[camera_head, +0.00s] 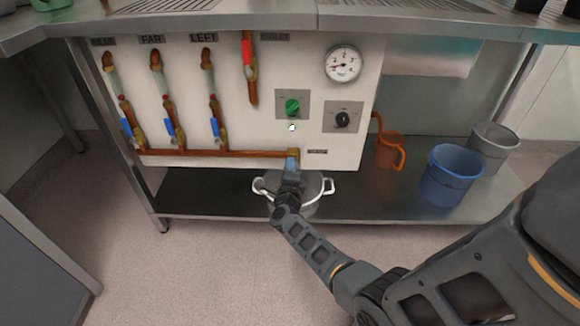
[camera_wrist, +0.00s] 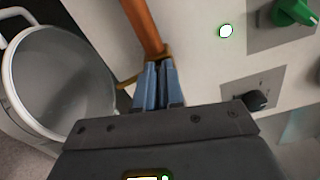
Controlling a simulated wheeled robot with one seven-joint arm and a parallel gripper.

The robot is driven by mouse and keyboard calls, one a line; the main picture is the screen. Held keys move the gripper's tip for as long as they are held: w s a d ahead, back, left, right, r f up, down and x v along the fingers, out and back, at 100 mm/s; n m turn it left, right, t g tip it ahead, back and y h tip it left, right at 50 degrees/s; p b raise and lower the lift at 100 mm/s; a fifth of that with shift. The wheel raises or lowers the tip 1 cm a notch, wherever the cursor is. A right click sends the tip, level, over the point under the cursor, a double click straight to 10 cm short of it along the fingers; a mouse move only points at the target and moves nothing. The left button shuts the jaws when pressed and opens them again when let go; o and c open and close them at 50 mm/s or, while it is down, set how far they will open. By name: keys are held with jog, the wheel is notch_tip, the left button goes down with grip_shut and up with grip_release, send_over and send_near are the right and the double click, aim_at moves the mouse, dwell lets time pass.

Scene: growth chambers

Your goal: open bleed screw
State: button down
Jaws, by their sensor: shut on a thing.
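A copper manifold pipe (camera_head: 215,153) runs along the bottom of the white panel to a brass end fitting (camera_head: 294,153). My gripper (camera_head: 292,164) is at that fitting, below the pipe's right end. In the wrist view its blue fingers (camera_wrist: 159,68) are close together at the brass end (camera_wrist: 160,52) of the copper pipe (camera_wrist: 142,25). They are shut on a small part there, which I take to be the bleed screw; the fingers hide it. A silver pot (camera_head: 312,203) with white handles stands on the shelf below, partly behind my gripper; it also shows in the wrist view (camera_wrist: 65,80).
The panel carries several blue-handled valves (camera_head: 170,129), one red-handled valve (camera_head: 247,55), a gauge (camera_head: 343,64), a green knob (camera_head: 292,107) and a black knob (camera_head: 342,119). An orange jug (camera_head: 388,151), a blue bucket (camera_head: 447,176) and a grey bucket (camera_head: 493,142) stand on the shelf at right.

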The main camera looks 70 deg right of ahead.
jog(key=c, duration=1.3)
grip_release()
jog(key=shift+w+d+r, duration=0.15)
jog(key=shift+o, duration=0.2)
jog(key=p+v, duration=0.2)
jog(key=v, duration=0.6)
